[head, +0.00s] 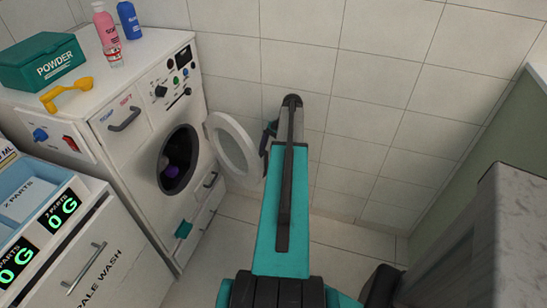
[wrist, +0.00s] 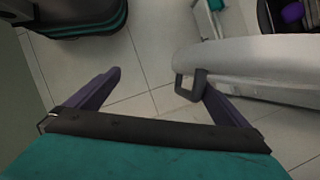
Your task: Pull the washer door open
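The white washer (head: 135,160) stands at the left in the head view. Its round door (head: 216,124) is swung out to the right, away from the dark drum opening (head: 180,160). In the wrist view the door (wrist: 250,58) is a pale edge reaching in from the right, with a dark loop handle (wrist: 190,86) on it. My gripper (wrist: 163,84) has its two purple fingers wide apart. The handle is between them, close beside the right fingertip; I cannot tell whether they touch. In the head view my arm mostly hides the gripper.
Purple laundry (head: 173,171) lies in the drum. On the washer top are a green powder box (head: 45,62), a yellow scoop (head: 66,93), a pink bottle (head: 107,35) and a blue bottle (head: 128,20). A grey counter (head: 500,230) stands at right. Floor in front is partly free.

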